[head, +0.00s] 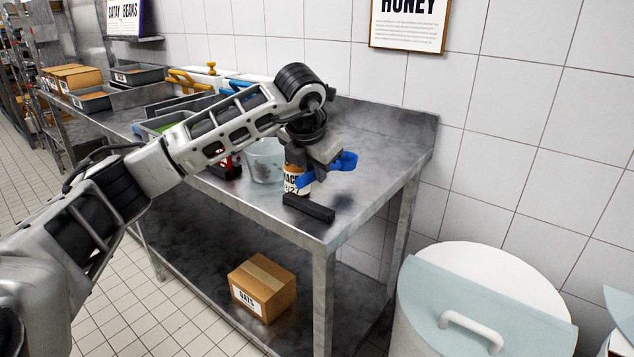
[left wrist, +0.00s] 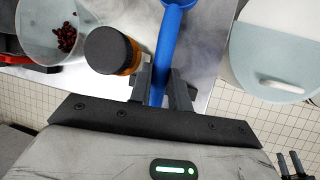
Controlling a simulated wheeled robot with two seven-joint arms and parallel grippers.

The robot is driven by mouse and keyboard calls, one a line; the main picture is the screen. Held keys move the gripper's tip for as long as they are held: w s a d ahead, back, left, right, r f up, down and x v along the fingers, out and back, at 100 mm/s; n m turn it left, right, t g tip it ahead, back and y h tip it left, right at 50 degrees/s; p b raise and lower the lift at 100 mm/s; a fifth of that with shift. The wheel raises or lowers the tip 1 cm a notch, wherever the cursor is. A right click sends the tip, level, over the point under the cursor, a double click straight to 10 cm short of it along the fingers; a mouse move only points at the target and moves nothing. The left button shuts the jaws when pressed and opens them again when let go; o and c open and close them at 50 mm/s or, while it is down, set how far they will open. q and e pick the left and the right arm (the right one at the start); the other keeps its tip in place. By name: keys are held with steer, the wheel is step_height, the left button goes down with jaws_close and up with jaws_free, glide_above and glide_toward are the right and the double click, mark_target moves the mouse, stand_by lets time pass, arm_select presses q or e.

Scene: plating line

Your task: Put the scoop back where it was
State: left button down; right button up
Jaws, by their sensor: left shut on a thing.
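The blue scoop (head: 345,162) is in my left gripper (head: 322,168), above the right part of the steel table. In the left wrist view, its blue handle (left wrist: 166,62) runs up between the two fingers (left wrist: 158,92), which are shut on it. The scoop's far end is cut off by the top of that view. A labelled jar (head: 294,182) stands close beside the gripper; its dark lid (left wrist: 110,48) shows left of the handle. Two dark prongs at the wrist view's lower right look like my right gripper (left wrist: 290,166); their opening is unclear.
A clear tub (head: 264,163) with dark red beans (left wrist: 67,38) stands left of the jar. A black block (head: 308,208) shows by the table's front edge. Trays crowd the table's left part. A lidded white bin (head: 480,290) stands right of the table (head: 385,150), whose back right is clear.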

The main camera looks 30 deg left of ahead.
arm_select(q)
steer(key=shift+w+d+f, duration=0.1)
steer(key=shift+w+f, duration=0.05)
steer(key=shift+f, duration=0.8)
steer(key=shift+w+f, duration=0.15)
steer(key=shift+f, duration=0.8)
steer(key=c, duration=1.6)
jaws_free()
